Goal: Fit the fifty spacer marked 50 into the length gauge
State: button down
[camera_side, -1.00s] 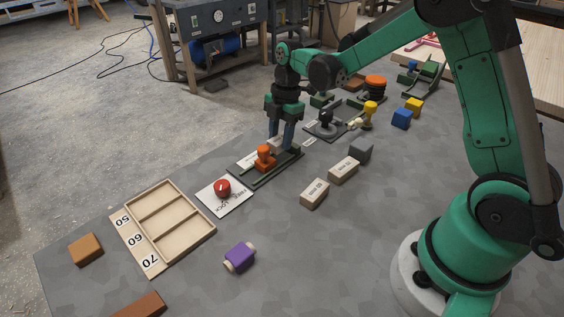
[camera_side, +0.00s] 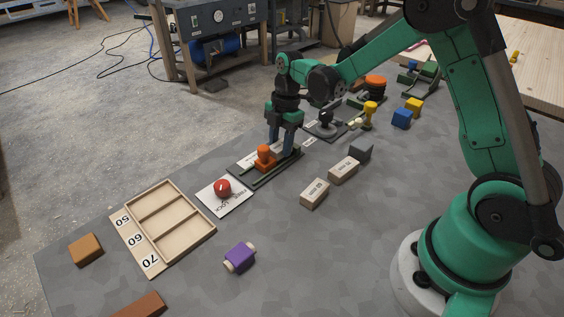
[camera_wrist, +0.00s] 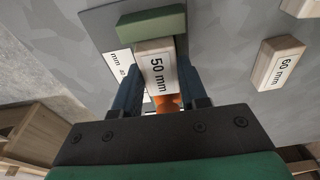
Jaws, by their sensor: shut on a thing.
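My gripper (camera_side: 280,147) is shut on the pale wooden spacer, which reads "50 mm" in the wrist view (camera_wrist: 157,68). The blue fingers (camera_wrist: 158,90) hold it by its two sides, label facing the wrist camera.
A spacer marked "60 mm" (camera_wrist: 278,63) lies to the right in the wrist view. Two spacers (camera_side: 343,169) (camera_side: 314,193) and a grey block (camera_side: 361,149) lie right of the gauge. A red knob on a white card (camera_side: 223,188) and a divided tray (camera_side: 207,231) are front left.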

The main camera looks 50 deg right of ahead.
aim_at(281, 145)
jog(key=shift+f, duration=0.6)
jog(key=shift+c, duration=2)
grip_release()
jog(key=shift+d+r, duration=0.2)
jog(key=shift+r, duration=1.2)
jog(key=shift+d+r, duration=0.2)
jog(key=shift+r, duration=1.2)
